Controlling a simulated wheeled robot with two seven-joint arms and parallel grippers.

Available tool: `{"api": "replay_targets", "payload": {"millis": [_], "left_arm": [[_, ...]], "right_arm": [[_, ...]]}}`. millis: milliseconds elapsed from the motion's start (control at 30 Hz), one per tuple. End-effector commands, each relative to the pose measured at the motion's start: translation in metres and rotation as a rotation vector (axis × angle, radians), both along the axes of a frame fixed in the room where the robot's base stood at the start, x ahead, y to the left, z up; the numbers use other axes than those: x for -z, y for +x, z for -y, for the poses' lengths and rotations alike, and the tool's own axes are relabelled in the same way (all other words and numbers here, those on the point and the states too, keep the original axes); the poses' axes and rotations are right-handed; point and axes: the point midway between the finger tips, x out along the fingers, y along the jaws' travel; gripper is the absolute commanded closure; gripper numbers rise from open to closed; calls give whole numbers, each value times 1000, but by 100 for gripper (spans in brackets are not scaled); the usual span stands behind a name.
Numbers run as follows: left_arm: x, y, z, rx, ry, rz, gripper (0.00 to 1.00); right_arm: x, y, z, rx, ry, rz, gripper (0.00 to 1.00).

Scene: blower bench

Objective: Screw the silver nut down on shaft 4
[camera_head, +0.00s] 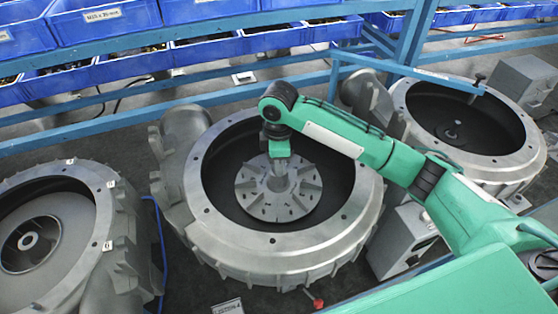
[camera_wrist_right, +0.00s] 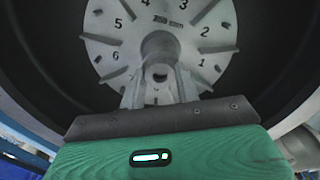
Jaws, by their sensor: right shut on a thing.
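The middle blower casing (camera_head: 290,252) holds a grey finned impeller disc (camera_head: 262,205) with a raised central hub. My right gripper (camera_head: 279,165) points down over the hub. In the right wrist view its fingers (camera_wrist_right: 160,82) are shut on a small silver piece (camera_wrist_right: 160,73), which I take for the silver nut, at the hub (camera_wrist_right: 160,45). The fingers hide most of the nut and the shaft. I cannot tell how far the nut sits on the thread. The disc (camera_wrist_right: 110,22) bears numbers around its face. My left gripper is not in view.
An open casing (camera_head: 105,200) stands at left, another (camera_head: 478,168) at right with a short shaft (camera_head: 453,131) inside. Blue bins (camera_head: 100,20) line the back behind a blue rail (camera_head: 140,116). A grey box (camera_head: 400,242) stands right of the middle casing. The casing wall surrounds my gripper.

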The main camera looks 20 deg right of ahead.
Motion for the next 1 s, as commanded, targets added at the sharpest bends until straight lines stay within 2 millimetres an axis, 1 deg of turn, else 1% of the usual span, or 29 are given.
{"api": "replay_targets", "payload": {"millis": [33,400,500,633,833,867,900,1000], "left_arm": [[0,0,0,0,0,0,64],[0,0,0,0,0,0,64],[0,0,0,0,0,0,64],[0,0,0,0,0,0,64],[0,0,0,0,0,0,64],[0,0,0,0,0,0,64],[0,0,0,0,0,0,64],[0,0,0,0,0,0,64]], "right_arm": [[0,0,-2,51,5,0,97],[0,0,-3,503,5,-1,97],[0,0,-2,602,5,0,97],[0,0,-2,663,4,1,97],[0,0,-2,667,5,1,97],[0,0,-2,666,5,1,66],[0,0,-2,666,5,1,59],[0,0,-1,666,4,1,59]]}}
